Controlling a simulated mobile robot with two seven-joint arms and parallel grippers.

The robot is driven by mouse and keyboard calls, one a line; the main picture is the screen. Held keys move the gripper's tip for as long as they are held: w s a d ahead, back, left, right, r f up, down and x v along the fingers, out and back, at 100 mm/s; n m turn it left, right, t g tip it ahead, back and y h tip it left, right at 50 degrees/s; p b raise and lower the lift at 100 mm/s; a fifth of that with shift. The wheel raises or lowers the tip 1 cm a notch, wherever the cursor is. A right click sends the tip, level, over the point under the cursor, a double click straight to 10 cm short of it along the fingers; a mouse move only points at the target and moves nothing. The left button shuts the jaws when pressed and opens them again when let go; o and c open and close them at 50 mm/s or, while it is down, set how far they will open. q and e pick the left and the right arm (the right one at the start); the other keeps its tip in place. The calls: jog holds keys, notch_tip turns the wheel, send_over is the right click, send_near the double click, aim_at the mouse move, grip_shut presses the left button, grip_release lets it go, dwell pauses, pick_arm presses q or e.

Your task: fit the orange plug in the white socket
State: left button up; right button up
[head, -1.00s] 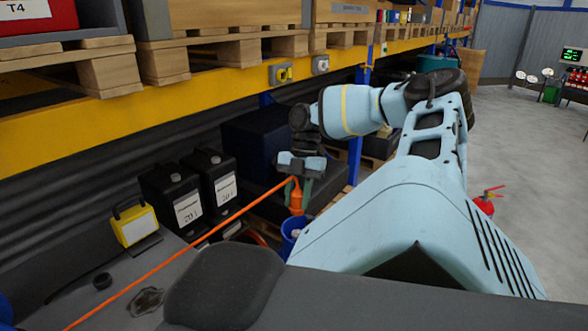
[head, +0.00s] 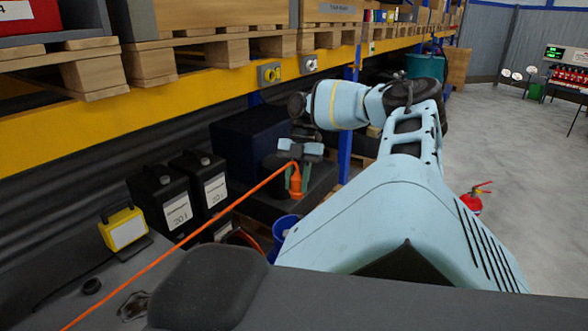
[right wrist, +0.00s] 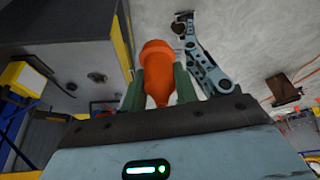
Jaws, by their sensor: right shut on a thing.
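The orange plug (head: 296,184) is held in my right gripper (head: 295,192), between its two green fingers. It hangs in the air below the yellow beam, and its orange cable (head: 180,248) runs down to the lower left. The plug (right wrist: 157,68) also shows between the fingers in the right wrist view. The white socket (head: 310,63) is on a grey box on the beam, above and slightly right of the plug, well apart from it. Its opening is too small to make out. My left gripper is not in view.
A yellow socket (head: 270,73) sits just left of the white one. Pallets (head: 150,63) rest above the yellow beam (head: 190,95). Black canisters (head: 165,201), a yellow lamp (head: 123,229) and a blue bucket (head: 284,230) stand below. Open floor and a red extinguisher (head: 471,204) lie to the right.

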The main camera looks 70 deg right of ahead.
jog(key=shift+s+d+r, duration=0.15)
jog(key=shift+d+r, duration=0.1)
jog(key=shift+d, duration=0.65)
jog(key=shift+s+d+r, duration=0.15)
jog(key=shift+d+r, duration=0.05)
jog(key=shift+d, duration=0.7)
jog(key=shift+r, duration=0.1)
